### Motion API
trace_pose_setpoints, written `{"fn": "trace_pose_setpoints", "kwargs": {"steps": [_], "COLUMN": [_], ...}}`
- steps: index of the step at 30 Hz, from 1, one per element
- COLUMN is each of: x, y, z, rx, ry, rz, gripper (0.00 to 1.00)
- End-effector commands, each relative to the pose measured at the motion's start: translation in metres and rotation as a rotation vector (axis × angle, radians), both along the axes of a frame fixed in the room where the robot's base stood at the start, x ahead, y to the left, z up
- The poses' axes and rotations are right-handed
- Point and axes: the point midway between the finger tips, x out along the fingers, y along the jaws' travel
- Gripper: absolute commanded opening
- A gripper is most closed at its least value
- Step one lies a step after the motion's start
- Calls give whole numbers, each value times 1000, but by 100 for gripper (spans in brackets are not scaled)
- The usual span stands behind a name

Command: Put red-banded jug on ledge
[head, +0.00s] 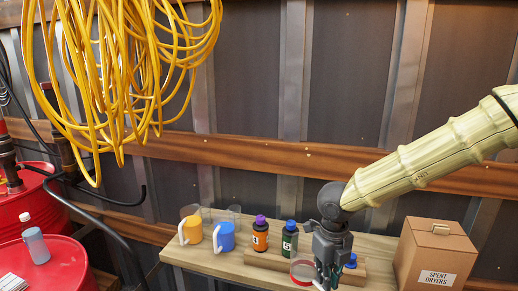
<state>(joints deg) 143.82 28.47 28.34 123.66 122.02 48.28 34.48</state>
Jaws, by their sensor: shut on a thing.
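The red-banded jug (302,271) is clear with a red band and sits low in the head view, over the front of the wooden bench. My gripper (325,277) points down at its right side and is shut on it. I cannot tell whether the jug touches the wood. A raised wooden ledge (262,259) runs along the bench top, beside and behind the jug.
Yellow (191,226) and blue (224,236) banded jugs stand on the bench's left. An orange bottle (261,235), a green bottle (290,240) and a small blue-topped item (351,262) stand by the ledge. A cardboard box (437,252) is at right; red drums (60,262) are at left.

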Motion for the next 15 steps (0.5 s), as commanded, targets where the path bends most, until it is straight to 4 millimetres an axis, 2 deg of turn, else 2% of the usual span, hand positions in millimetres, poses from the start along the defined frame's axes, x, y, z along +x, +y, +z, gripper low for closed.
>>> {"fn": "trace_pose_setpoints", "kwargs": {"steps": [15], "x": [8], "y": [-4], "z": [-61], "rx": [-12], "ry": [15], "rz": [727], "gripper": [0]}}
